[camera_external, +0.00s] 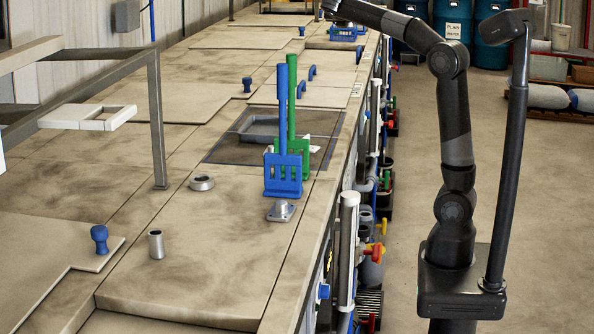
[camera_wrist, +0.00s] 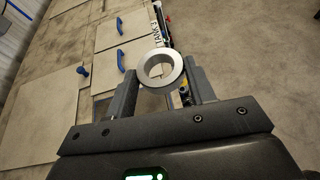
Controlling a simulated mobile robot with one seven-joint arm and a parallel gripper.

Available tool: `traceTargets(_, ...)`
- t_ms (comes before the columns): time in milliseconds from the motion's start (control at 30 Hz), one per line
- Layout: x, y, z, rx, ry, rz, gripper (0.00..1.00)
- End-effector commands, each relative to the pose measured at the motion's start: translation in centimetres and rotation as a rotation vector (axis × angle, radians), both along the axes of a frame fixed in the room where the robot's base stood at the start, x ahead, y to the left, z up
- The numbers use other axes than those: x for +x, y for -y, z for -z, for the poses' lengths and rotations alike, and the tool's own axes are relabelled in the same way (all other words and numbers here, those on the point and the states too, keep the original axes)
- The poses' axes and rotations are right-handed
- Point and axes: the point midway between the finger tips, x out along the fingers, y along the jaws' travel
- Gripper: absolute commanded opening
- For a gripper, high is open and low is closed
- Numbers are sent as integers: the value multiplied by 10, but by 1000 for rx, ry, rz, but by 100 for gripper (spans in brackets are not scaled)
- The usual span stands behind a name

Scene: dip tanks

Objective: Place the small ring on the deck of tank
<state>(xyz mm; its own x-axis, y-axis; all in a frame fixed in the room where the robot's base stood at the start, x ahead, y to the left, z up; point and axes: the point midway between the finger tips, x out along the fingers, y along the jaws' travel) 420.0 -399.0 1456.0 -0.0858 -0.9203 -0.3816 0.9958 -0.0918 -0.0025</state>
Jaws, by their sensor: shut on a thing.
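In the wrist view, my gripper (camera_wrist: 160,73) is shut on a grey metal ring (camera_wrist: 162,88). The ring sits between the two fingertips with its round opening facing the camera, held off any surface. My gripper is outside the external view; my arm leaves that picture at the top. The tank decks are stained beige panels, with a near deck (camera_external: 205,250) in the external view and more decks (camera_wrist: 115,65) in the wrist view. A label (camera_wrist: 156,30) that seems to read TANK 3 runs along the deck edge beyond the ring.
Another metal ring (camera_external: 202,183), a metal cylinder (camera_external: 156,244) and a flanged metal part (camera_external: 280,211) stand on the near deck. Blue (camera_external: 283,172) and green (camera_external: 304,158) tall-handled racks stand by an open tank. Blue handles (camera_wrist: 121,61) rise from far lids. Pipes and valves line the side.

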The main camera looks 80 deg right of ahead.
Motion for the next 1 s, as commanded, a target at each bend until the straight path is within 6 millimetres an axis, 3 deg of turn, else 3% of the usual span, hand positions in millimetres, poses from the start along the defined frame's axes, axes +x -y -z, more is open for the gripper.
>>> traceTargets(233, -46, 31, 0, 0, 3, 114, 26)
traceTargets(467, -43, 29, 33, 3, 1, 106, 26)
traceTargets(667, -43, 29, 84, 4, -3, 106, 26)
traceTargets(1000, -43, 28, 216, 3, -5, 104, 26)
